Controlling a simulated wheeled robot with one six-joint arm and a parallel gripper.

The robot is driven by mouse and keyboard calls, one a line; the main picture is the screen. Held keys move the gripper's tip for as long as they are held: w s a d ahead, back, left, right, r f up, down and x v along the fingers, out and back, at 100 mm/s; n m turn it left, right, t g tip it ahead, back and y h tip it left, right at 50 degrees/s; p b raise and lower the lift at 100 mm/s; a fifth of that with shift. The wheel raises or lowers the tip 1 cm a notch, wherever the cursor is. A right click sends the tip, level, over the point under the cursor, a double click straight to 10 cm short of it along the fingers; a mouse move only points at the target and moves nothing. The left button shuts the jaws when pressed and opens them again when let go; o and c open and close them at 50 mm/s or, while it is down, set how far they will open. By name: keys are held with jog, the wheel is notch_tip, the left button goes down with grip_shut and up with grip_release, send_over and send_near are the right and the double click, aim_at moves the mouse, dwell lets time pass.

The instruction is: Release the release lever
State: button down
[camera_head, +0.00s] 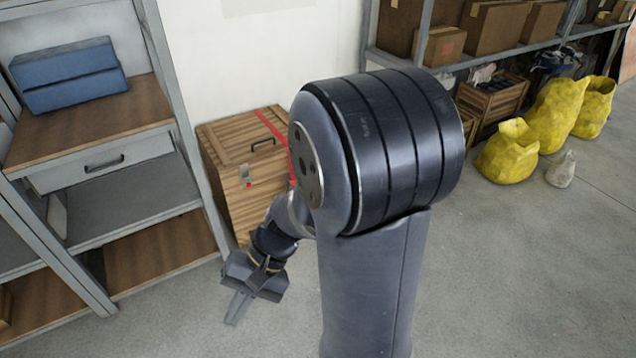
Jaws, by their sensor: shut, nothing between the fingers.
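A wooden chest (222,153) with a lid stands on the floor against the wall, partly hidden behind my arm. A small grey and red fitting (247,176) on its front looks like the release lever; it is too small to tell its position. A dark handle (263,145) and a red strip (272,128) are on the lid. My gripper (236,310) points down in front of the chest, below the fitting and apart from it in the picture. Its fingers are together and hold nothing.
A metal shelf unit with a drawer (104,164) and a blue box (70,77) stands at the left, its post close to my gripper. Yellow bags (507,152) and shelves with cardboard boxes (495,28) are at the right. The floor (520,270) at the front right is clear.

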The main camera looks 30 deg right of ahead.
jog(key=w+d+f+m+t+y+b, duration=0.1)
jog(key=w+f+m+t+y+b, duration=0.4)
jog(key=w+f, duration=0.55)
jog(key=w+d+f+m+t+y+b, duration=0.1)
jog(key=w+f+m+t+y+b, duration=0.15)
jog(key=w+f+m+b, duration=0.75)
jog(key=d+f+m+t+h+b, duration=0.3)
jog(key=d+f+t+h, duration=0.2)
jog(key=f, duration=1.1)
jog(key=w+d+f+m+t+h+b, duration=0.1)
jog(key=d+f+t, duration=0.5)
jog(key=f, duration=1.1)
jog(key=d+m+h+b, duration=0.1)
jog(key=d+h+b, duration=0.1)
jog(key=h, duration=0.1)
jog(key=shift+m+t+h, duration=0.35)
jog(key=shift+m, duration=0.05)
